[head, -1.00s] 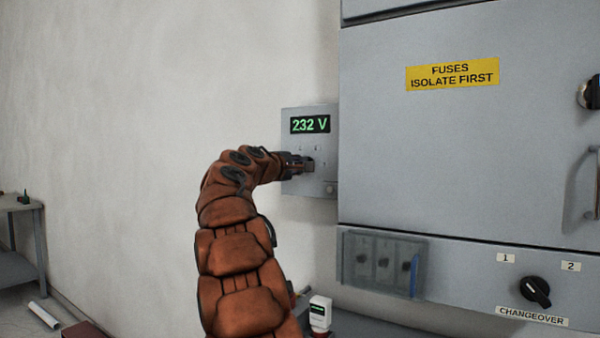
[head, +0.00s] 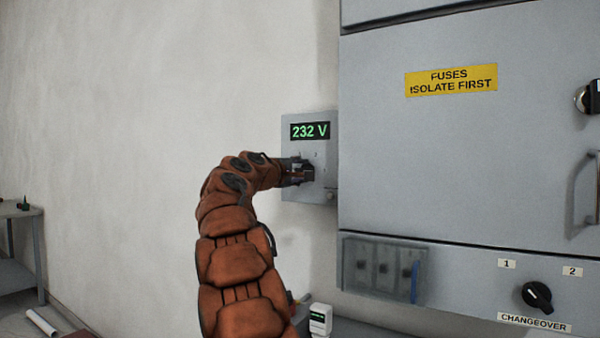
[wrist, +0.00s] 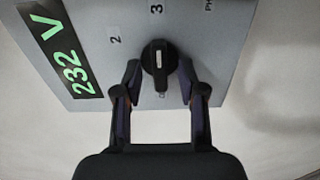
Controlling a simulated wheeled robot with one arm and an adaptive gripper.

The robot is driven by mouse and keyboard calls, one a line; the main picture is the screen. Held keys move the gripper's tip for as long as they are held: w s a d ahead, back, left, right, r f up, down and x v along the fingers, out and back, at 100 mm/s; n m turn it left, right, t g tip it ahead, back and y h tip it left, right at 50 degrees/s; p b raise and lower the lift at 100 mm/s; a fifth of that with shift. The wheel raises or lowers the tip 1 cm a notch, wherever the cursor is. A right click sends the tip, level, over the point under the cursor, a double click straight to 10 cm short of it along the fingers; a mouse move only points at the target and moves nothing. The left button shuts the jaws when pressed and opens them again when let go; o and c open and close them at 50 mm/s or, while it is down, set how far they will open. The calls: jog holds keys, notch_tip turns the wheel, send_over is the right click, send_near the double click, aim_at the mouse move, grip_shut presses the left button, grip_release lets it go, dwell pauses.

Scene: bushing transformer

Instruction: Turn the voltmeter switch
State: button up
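The voltmeter panel (head: 320,155) is a small grey box on the wall with a green 232 V display (head: 310,131). The display also shows in the wrist view (wrist: 68,60). The voltmeter switch (wrist: 159,62) is a black round knob with a white line, below the display, with marks 2 and 3 near it. My gripper (wrist: 159,82) is open, with one finger on each side of the knob and visible gaps between. In the head view my gripper (head: 305,172) is at the panel and hides the knob.
A large grey cabinet (head: 440,150) with a yellow fuses label (head: 451,80) stands just right of the panel. Its changeover knob (head: 537,295) is low on the right. The wall (head: 120,120) left of the panel is bare.

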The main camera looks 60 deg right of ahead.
jog(key=a, duration=1.2)
jog(key=shift+s, duration=0.25)
dwell(0.6)
